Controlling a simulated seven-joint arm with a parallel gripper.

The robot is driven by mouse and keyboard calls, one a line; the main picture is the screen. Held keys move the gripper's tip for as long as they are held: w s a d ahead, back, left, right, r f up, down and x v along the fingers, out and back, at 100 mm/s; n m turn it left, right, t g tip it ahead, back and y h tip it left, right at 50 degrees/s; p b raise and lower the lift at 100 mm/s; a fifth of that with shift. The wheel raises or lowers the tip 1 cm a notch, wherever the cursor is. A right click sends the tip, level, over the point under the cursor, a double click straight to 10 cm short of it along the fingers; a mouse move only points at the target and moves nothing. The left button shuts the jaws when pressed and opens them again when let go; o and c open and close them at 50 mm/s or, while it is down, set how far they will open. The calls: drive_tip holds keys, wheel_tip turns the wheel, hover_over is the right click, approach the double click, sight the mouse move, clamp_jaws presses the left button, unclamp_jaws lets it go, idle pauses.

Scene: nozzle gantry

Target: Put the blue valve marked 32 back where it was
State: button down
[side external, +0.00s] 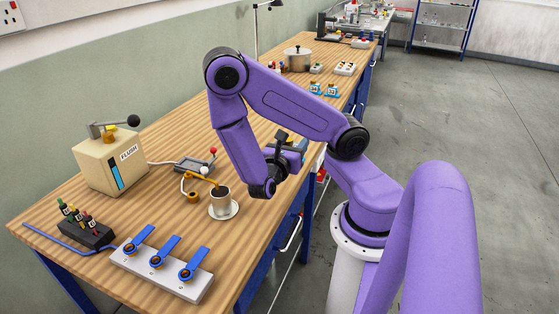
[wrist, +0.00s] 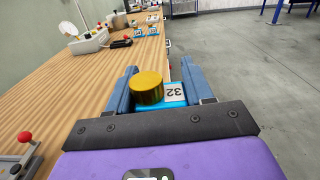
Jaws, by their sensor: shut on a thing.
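The blue valve marked 32 (wrist: 148,88) has a round brass top and a white label with "32", which reads upside down in the wrist view. My gripper (wrist: 155,88) is shut on it, with one blue finger on each side. In the side view my gripper (side external: 291,148) is at the bench's right-hand edge, apparently above the wood. The valve is hard to make out there. Two similar blue valves with pale labels, the left one (side external: 315,89) and the right one (side external: 332,90), stand side by side farther back near the same edge. Their numbers are too small to read.
A metal pot (side external: 297,60) and a white socket block (side external: 344,68) stand farther back. Nearer are a FLUSH box (side external: 105,160), a cup (side external: 222,193) on a saucer, a control box with a red knob (side external: 195,163) and a blue-levered block (side external: 160,268). The bench between my gripper and the two valves looks clear.

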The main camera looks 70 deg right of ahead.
drive_tip(key=shift+w+d+f, duration=0.7)
drive_tip(key=shift+w+f, duration=0.25)
drive_tip(key=shift+f, duration=0.15)
drive_tip(key=shift+w+d+f, duration=0.7)
drive_tip(key=shift+w+f, duration=0.2)
drive_tip(key=shift+f, duration=0.2)
drive_tip(key=shift+w+d+f, duration=0.7)
drive_tip(key=shift+w+f, duration=0.25)
drive_tip(key=shift+f, duration=0.15)
drive_tip(key=f, duration=0.2)
drive_tip(key=shift+w+d+f, duration=0.1)
drive_tip(key=shift+w+f, duration=0.1)
drive_tip(key=shift+f, duration=0.55)
drive_tip(key=shift+f, duration=0.6)
drive_tip(key=shift+c, duration=2.2)
unclamp_jaws()
